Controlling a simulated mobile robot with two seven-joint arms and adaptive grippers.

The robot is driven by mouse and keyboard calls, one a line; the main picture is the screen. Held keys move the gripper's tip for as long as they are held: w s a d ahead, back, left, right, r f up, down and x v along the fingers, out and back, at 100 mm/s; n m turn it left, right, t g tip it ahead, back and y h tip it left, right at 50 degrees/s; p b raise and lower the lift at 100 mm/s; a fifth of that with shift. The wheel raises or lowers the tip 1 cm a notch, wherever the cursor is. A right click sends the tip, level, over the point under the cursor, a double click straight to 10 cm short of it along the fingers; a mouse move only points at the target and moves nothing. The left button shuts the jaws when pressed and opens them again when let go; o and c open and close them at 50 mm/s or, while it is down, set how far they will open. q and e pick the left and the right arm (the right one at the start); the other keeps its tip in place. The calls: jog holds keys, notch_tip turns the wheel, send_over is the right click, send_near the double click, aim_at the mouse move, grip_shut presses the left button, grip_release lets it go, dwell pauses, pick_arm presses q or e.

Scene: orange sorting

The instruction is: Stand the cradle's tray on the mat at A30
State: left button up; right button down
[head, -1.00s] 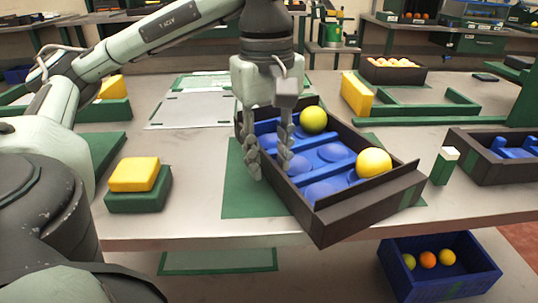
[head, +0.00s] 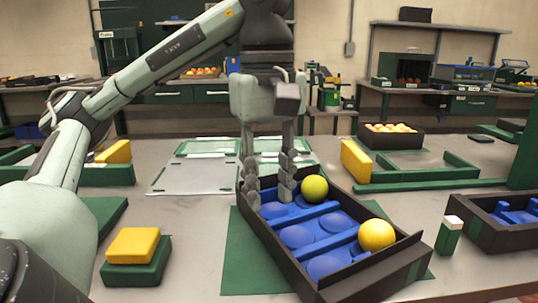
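A black tray (head: 273,244) with blue round pockets sits over a dark green mat (head: 243,265) at the front middle of the table. The tray is turned at an angle to the mat, and its near end reaches to the bottom of the view. A yellow-green ball (head: 314,188) is in its far part and a yellow ball (head: 377,235) in its near right part. My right gripper is out of view. No A30 label is readable.
A yellow block on a green block (head: 133,256) stands left of the mat. A green post with a white top (head: 450,235) and another black tray (head: 512,238) are at right. A box of oranges (head: 391,135) and green frames (head: 420,172) stand behind.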

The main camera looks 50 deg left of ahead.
pick_arm(q)
jog(key=shift+r, duration=2.2)
